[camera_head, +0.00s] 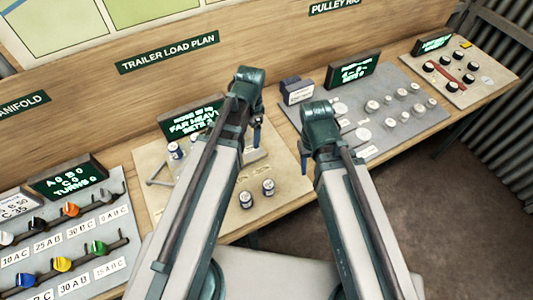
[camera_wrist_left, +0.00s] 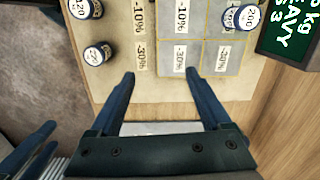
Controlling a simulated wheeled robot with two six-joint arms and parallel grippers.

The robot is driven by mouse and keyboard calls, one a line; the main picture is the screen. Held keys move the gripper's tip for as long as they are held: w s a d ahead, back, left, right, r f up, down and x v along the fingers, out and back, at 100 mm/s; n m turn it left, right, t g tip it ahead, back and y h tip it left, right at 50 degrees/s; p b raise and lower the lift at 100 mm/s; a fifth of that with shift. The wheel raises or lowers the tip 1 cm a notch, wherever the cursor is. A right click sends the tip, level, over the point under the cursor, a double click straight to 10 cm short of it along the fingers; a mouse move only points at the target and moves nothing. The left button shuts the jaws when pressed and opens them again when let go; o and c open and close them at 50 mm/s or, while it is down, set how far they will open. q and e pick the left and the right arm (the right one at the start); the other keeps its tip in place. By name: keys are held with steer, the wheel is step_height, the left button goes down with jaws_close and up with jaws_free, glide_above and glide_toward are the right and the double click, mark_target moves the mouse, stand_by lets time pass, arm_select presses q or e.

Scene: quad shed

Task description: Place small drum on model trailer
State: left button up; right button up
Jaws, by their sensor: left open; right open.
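Two blue-and-white drums (camera_head: 257,193) stand on the front of the beige board. In the left wrist view they are at upper left, one drum (camera_wrist_left: 97,53) below another (camera_wrist_left: 85,8). A third drum (camera_head: 174,150), marked 200 in the left wrist view (camera_wrist_left: 241,17), stands at a corner of the grey gridded deck (camera_wrist_left: 215,25), apparently the model trailer. My left arm hides most of it in the head view. My left gripper (camera_wrist_left: 160,73) is open and empty, over the board near the deck's edge. My right gripper (camera_head: 303,163) is open, right of the board.
A load sign (camera_head: 190,122) stands behind the board. A lever panel (camera_head: 75,235) is at left. A grey panel with several pale round weights (camera_head: 372,107) and a small dark box (camera_head: 297,91) are at right. The floor (camera_head: 450,200) shows beyond the bench front.

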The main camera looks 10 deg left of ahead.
arm_select(q)
steer(key=s+d+n, duration=0.5)
steer(key=s+d, duration=0.3)
steer(key=s, duration=0.1)
steer(key=shift+d+n+y, duration=0.2)
steer(key=shift+n+y, duration=0.1)
steer(key=shift+n, duration=0.1)
step_height(320, 180, down, 5)
steer(key=b, duration=0.4)
steer(key=shift+r+b, duration=0.15)
steer(key=shift+b, duration=0.25)
steer(key=shift+r, duration=0.2)
